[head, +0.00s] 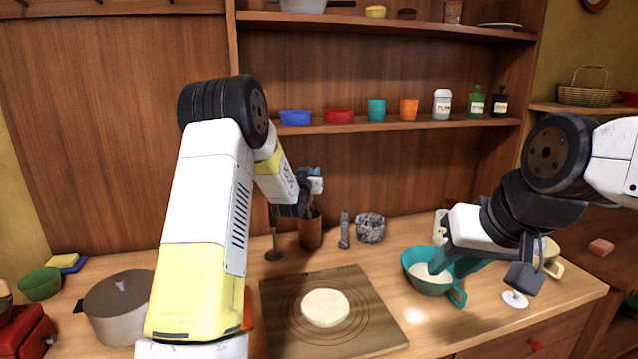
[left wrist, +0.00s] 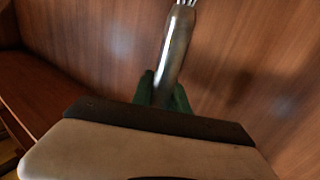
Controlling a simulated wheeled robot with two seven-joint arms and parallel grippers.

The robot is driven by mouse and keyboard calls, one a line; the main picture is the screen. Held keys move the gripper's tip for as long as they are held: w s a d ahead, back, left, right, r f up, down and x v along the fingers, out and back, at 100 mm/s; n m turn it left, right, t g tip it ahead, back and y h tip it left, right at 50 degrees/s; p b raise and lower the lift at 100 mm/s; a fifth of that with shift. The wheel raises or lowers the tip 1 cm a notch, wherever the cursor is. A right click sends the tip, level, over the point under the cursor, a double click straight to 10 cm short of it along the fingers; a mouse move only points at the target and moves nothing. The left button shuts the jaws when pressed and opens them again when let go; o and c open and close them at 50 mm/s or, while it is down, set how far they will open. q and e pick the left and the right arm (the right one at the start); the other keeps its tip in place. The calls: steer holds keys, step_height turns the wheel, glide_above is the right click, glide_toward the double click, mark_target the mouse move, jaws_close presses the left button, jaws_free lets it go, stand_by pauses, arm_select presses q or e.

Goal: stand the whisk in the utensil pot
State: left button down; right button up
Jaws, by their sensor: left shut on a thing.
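My left gripper (head: 303,207) is beside and partly in front of the brown utensil pot (head: 311,234). In the left wrist view, its dark green fingers (left wrist: 163,92) are shut on the whisk (left wrist: 175,60) by its smooth metal handle; the wires begin at the top edge, mostly out of frame. In the head view the arm and gripper make the whisk hard to pick out. A dark stem with a rounded end (head: 275,255) shows below the gripper; I cannot tell what it belongs to. My right gripper (head: 455,265) is over the teal bowl (head: 408,262), its fingers apparently apart.
A board (head: 285,345) with round dough (head: 326,307) lies in front of the pot. A grey pepper mill or pestle (head: 344,232) and a stone mortar (head: 370,229) stand right of the pot. A metal saucepan (head: 118,308) is at left. A shelf (head: 350,127) runs above.

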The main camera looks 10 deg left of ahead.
mark_target(310, 203)
arm_select(q)
step_height(310, 203, down, 3)
steer(key=shift+w+a+f, duration=0.1)
steer(key=shift+w+f, duration=0.05)
steer(key=c, duration=1.3)
jaws_free()
steer(key=shift+f, duration=0.15)
